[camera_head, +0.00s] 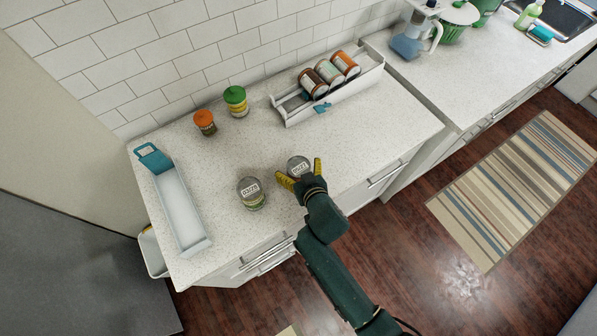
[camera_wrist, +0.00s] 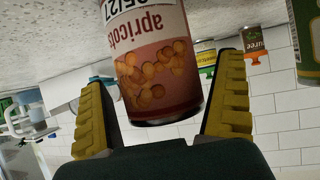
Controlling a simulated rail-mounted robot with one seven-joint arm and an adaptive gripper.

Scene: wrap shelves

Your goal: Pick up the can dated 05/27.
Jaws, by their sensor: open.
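A white empty tray (camera_head: 182,212) lies on the left. An orange-lidded jar (camera_head: 205,122) and a green-lidded jar (camera_head: 236,101) stand by the wall. A white rack (camera_head: 345,95) holding 3 lying cans is at the back right. The middle counter is clear.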

